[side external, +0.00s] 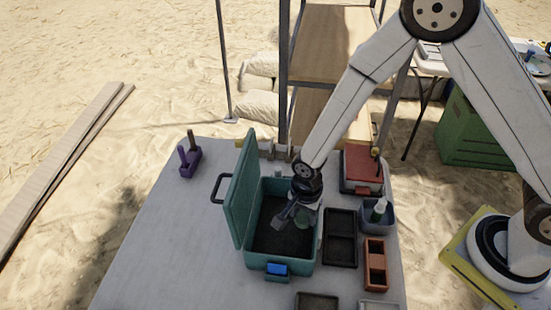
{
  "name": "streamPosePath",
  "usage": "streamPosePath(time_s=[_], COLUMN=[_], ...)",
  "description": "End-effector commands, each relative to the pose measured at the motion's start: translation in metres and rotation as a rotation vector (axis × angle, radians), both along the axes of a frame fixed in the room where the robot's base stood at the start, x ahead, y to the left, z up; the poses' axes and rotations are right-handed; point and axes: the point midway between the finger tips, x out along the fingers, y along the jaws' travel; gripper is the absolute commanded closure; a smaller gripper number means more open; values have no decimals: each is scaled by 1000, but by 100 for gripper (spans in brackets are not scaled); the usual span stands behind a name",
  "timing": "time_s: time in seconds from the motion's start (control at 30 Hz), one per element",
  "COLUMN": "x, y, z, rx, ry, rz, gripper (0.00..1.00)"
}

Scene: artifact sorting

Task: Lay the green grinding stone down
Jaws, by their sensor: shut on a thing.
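My gripper (283,220) points down into the open teal case (245,258) on the table. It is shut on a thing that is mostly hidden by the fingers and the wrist. A small greenish patch, which looks like the green grinding stone (308,216), shows just right of the fingers, inside the case near its right wall. Its full shape and whether it touches the case's dark floor cannot be told from this view.
The case's raised lid (243,185) stands left of the gripper. Right of the case are a black two-part tray (340,238), a rust-coloured tray (375,264), a grey-blue bin (377,217) with a bottle, and a red-topped box (362,165). A purple holder (190,161) stands at back left. The table's left side is clear.

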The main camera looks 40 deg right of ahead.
Motion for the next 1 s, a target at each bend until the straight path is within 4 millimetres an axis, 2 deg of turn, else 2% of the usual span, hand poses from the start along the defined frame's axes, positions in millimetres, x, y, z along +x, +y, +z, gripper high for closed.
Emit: streamPosePath(time_s=[0.43,1.0], x=[35,47], y=[11,15], z=[-45,-60], rx=[-1,0], ry=[2,1], rz=[0,0], gripper=[99,99])
